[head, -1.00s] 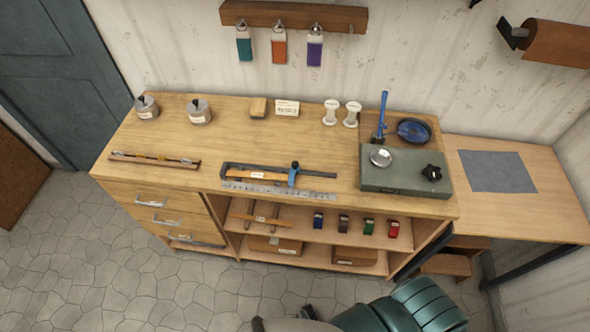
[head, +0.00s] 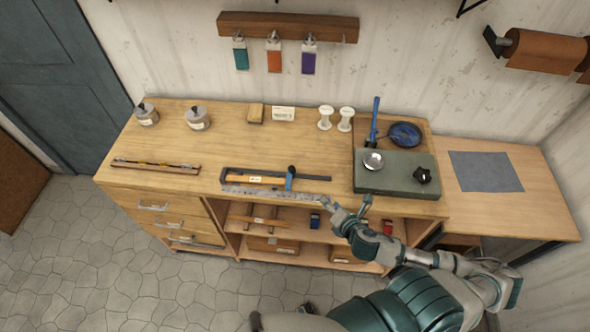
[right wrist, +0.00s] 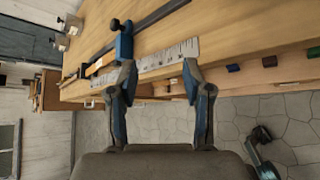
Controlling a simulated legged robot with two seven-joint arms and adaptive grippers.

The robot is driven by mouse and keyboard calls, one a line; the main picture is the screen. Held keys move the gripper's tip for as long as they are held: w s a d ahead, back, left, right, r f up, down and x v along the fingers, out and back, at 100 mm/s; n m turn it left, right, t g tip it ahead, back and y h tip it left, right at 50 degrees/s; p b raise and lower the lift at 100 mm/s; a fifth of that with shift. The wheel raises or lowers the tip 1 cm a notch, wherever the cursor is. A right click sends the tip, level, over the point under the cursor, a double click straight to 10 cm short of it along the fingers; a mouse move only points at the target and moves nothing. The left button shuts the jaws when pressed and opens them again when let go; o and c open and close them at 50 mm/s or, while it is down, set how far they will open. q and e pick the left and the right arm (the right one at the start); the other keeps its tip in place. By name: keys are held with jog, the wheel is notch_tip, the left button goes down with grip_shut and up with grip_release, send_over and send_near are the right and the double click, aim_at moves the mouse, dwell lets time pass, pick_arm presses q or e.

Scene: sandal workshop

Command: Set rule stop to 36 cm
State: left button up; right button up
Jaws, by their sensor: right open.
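The rule (head: 262,192) is a pale metal strip with dark marks along the bench's front edge. Behind it lies a dark bar (head: 316,178) with an orange-brown piece (head: 245,179). A blue stop (head: 290,178) with a dark knob sits on the bar. In the right wrist view the blue stop (right wrist: 124,44) and the rule (right wrist: 170,58) lie just beyond my fingers. My right gripper (head: 346,202) is open and empty, at the bench's front edge, right of the rule's right end. It also shows in the right wrist view (right wrist: 158,78).
A grey-green block (head: 397,174) with a metal dome and a dark knob stands at the bench's right. Two white spools (head: 325,118) stand at the back. Small coloured blocks sit on the shelf below.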

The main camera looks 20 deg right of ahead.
notch_tip(320, 180, up, 4)
jog(key=w+n+y, duration=0.2)
jog(key=n+y, duration=0.1)
jog(key=n, duration=0.8)
jog(key=n+p, duration=0.1)
jog(key=n, duration=0.1)
send_near(294, 170)
jog(key=shift+t+y, duration=0.3)
jog(key=x, duration=0.8)
jog(key=shift+w+f, duration=0.3)
grip_shut()
